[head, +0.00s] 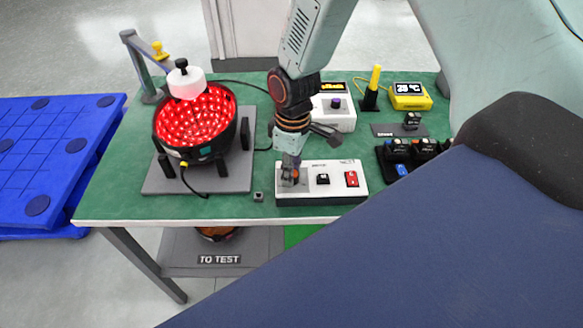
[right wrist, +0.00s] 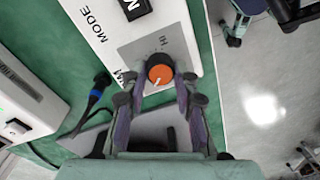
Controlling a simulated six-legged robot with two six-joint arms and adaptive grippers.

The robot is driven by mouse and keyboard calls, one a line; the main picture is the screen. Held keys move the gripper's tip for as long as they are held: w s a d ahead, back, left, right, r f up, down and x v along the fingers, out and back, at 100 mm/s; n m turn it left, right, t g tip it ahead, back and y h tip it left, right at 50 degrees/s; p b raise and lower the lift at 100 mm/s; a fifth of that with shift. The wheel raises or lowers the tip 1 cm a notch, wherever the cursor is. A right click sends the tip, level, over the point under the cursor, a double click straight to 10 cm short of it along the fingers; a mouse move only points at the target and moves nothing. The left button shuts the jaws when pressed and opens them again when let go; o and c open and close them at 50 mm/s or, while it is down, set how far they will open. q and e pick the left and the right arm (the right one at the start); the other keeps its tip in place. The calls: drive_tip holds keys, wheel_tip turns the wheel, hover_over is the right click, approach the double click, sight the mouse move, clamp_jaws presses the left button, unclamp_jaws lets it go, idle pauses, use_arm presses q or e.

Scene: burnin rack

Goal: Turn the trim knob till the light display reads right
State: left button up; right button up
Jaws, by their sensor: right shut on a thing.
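The trim knob (right wrist: 160,72), black with an orange top and a white pointer line, sits on the white control box (head: 322,194). My right gripper (head: 291,178) reaches down to the box's left end. In the right wrist view its two fingers (right wrist: 157,85) are shut on the knob from either side. The pointer line slants toward the lower left in that view. The light display (head: 195,118) is a round black bowl full of lit red lights, left of the box. The knob is mostly hidden by the gripper in the head view. My left gripper is out of view.
The box also has a black switch (head: 323,179) and a red switch (head: 351,179). A white unit (head: 340,121), a yellow "25 °C" display (head: 409,97) and a black tray (head: 385,165) stand on the green table. A blue pallet (head: 50,150) lies at left.

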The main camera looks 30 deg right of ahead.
drive_tip(key=shift+s+r, duration=0.1)
drive_tip(key=shift+r, duration=0.05)
clamp_jaws()
drive_tip(key=shift+r+m+p, duration=0.1)
drive_tip(key=shift+m+p, duration=0.5)
drive_tip(key=shift+p, duration=0.3)
drive_tip(key=m+p, duration=0.4)
drive_tip(key=shift+d, duration=0.1)
drive_tip(key=shift+m+t+p, duration=0.3)
drive_tip(key=shift+m+p, duration=1.8)
drive_tip(key=shift+m, duration=0.1)
drive_tip(key=o, duration=0.9)
unclamp_jaws()
